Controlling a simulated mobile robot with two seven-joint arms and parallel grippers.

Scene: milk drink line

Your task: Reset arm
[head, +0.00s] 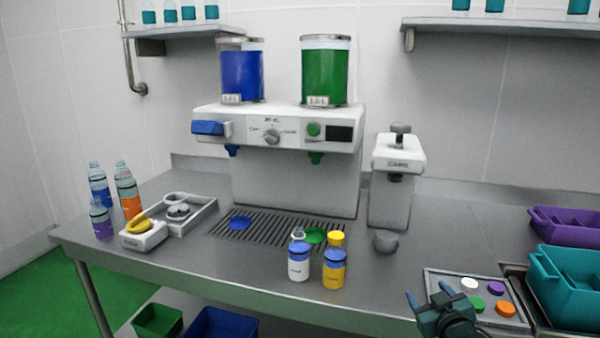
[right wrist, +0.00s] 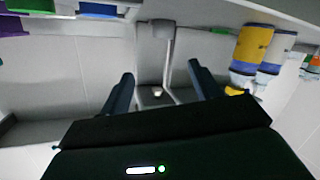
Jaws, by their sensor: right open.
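My right gripper (head: 431,299) is at the front right of the counter, beside the tray of coloured caps. Its two fingers are spread and nothing is between them. In the right wrist view the open fingers (right wrist: 158,90) also show, with the counter and bottles appearing upside down beyond them. My left gripper is not in the head view. A white bottle (head: 299,267) and a yellow-capped bottle (head: 334,270) with a yellow body and blue band stand upright near the counter's front edge, left of the right gripper.
A drink machine (head: 285,175) with blue and green tanks stands at the back. A smaller white capping device (head: 393,205) is right of it, with a grey cup (head: 386,241) in front. The cap tray (head: 436,276), teal bin (head: 573,318) and purple bin (head: 545,224) crowd the right. Several bottles stand left.

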